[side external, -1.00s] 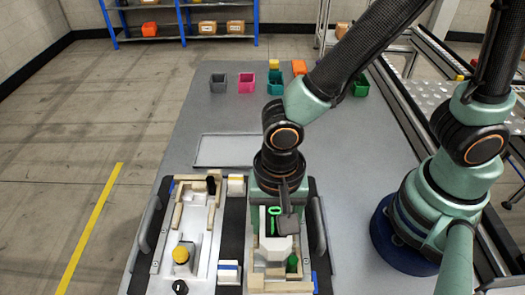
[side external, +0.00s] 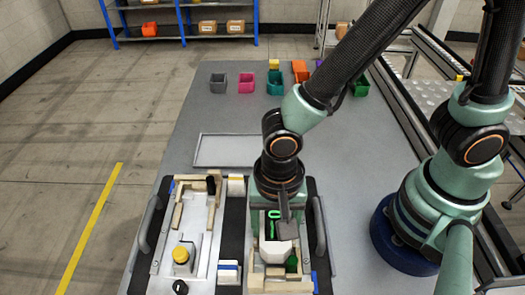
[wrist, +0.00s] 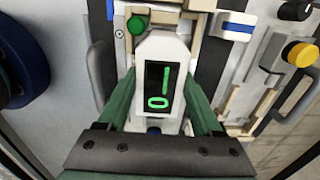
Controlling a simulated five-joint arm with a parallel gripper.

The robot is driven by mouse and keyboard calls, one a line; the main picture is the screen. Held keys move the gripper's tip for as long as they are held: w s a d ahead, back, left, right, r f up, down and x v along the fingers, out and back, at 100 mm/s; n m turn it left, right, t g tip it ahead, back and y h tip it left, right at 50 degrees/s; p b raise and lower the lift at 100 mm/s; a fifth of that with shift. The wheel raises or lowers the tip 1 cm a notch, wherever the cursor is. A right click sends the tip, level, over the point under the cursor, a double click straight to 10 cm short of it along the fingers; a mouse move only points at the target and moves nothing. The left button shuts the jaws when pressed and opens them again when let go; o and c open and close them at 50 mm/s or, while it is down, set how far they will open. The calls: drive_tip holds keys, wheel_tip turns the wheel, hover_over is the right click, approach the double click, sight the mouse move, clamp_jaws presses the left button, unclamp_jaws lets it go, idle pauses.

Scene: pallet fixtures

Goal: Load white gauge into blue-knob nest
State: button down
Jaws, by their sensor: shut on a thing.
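The white gauge (wrist: 158,52), with a black face and green marks, is held between the fingers of my gripper (wrist: 160,105). In the side view the gauge (side external: 278,250) is over the right-hand fixture (side external: 266,284); I cannot tell whether it touches the floor of it. A green knob (wrist: 137,24) is just beyond the gauge in the wrist view, and also shows in the side view (side external: 292,264). A small dark blue part (wrist: 153,130) peeks out below the gauge, mostly hidden; I cannot tell if it is the blue knob. My gripper (side external: 276,222) hides the fixture's far part.
A left-hand fixture with a yellow knob (side external: 181,254) and a black handle (side external: 212,184) stands alongside. An empty grey tray (side external: 228,151) lies behind. Several coloured bins (side external: 246,85) stand at the back.

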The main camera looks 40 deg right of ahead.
drive_tip(key=shift+f, duration=0.6)
unclamp_jaws()
wheel_tip(320, 180, up, 12)
idle(0.4)
drive_tip(key=shift+s+d, duration=0.1)
drive_tip(key=w+d+r+n+t, duration=0.2)
drive_tip(key=w+d+n, duration=0.1)
drive_tip(key=d, duration=0.4)
drive_tip(key=w+d+r+n+t, duration=0.1)
drive_tip(key=w+d+r+n, duration=0.2)
drive_tip(key=d, duration=0.4)
drive_tip(key=w+d+r+n+t, duration=0.2)
drive_tip(key=w+d+r+n, duration=0.1)
drive_tip(key=d, duration=0.4)
drive_tip(key=shift+w+d+r+t, duration=0.25)
drive_tip(key=shift+d+t, duration=0.05)
drive_tip(key=shift+d, duration=0.1)
